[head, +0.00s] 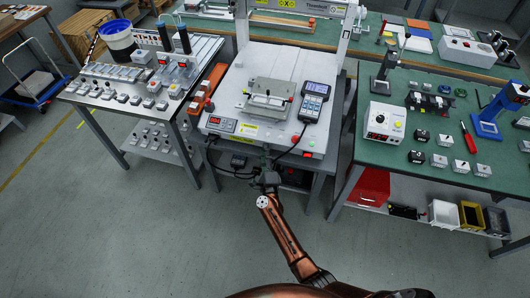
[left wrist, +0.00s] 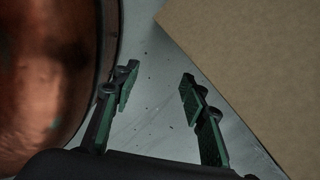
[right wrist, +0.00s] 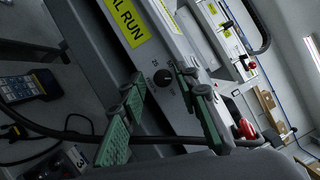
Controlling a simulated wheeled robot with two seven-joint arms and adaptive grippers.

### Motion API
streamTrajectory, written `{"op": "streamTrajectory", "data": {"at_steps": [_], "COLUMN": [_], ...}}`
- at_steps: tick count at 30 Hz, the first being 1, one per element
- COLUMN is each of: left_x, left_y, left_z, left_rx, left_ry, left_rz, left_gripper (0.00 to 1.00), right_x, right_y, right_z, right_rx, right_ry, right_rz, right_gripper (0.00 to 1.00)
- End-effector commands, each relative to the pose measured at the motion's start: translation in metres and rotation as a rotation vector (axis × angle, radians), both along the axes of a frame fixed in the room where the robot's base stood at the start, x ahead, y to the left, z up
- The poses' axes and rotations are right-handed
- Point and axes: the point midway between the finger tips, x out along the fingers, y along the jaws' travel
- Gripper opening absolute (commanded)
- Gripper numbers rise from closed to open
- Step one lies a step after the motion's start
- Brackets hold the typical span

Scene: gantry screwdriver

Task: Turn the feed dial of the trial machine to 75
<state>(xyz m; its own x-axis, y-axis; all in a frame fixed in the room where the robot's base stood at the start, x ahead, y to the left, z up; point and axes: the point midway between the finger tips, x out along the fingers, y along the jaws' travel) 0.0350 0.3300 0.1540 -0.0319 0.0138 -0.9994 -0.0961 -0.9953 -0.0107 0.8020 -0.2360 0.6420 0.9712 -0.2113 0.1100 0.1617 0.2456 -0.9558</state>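The trial machine (head: 285,85) is the white gantry unit on the middle bench. In the right wrist view its front panel carries a yellow label (right wrist: 127,20) ending in "RUN". The feed dial (right wrist: 162,77) is a small black round knob beside that label, with scale marks such as "25" around it. My right gripper (right wrist: 161,84) is open. Its fingertips appear on either side of the dial with gaps; I cannot tell the depth between them. In the head view my right gripper (head: 266,168) is at the machine's front edge and the dial cannot be made out. My left gripper (left wrist: 159,76) is open and empty.
A handheld pendant (head: 314,100) lies on the machine's right side, its cable hanging past the front. A red button (right wrist: 244,128) is near my right gripper. A left bench (head: 140,95) and a green-topped right bench (head: 440,180) flank the machine. A brown panel (left wrist: 250,60) is near my left gripper.

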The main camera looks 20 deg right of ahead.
Motion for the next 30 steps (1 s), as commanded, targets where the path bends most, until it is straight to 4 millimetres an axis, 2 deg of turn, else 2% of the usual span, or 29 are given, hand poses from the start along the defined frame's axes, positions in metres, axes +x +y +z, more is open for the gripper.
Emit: {"op": "streamTrajectory", "data": {"at_steps": [11,14,24,30], "left_x": [0.000,0.000,0.000,0.000], "left_y": [0.001,0.001,0.000,0.000], "left_z": [0.000,0.000,0.000,0.000], "left_rx": [0.001,0.000,0.000,0.000], "left_ry": [0.001,0.001,0.001,0.001], "left_rz": [-0.001,-0.001,0.000,0.000], "left_gripper": [0.40,0.40,0.40,0.40], "right_x": [-0.002,-0.011,-0.059,-0.075], "right_y": [-0.001,0.001,0.012,0.016], "right_z": [0.001,-0.002,-0.007,-0.009], "right_rx": [-0.001,0.001,0.000,-0.001], "right_ry": [-0.002,0.000,0.000,0.000], "right_rz": [-0.004,-0.003,-0.002,-0.002], "right_gripper": [0.34,0.34,0.34,0.34]}}
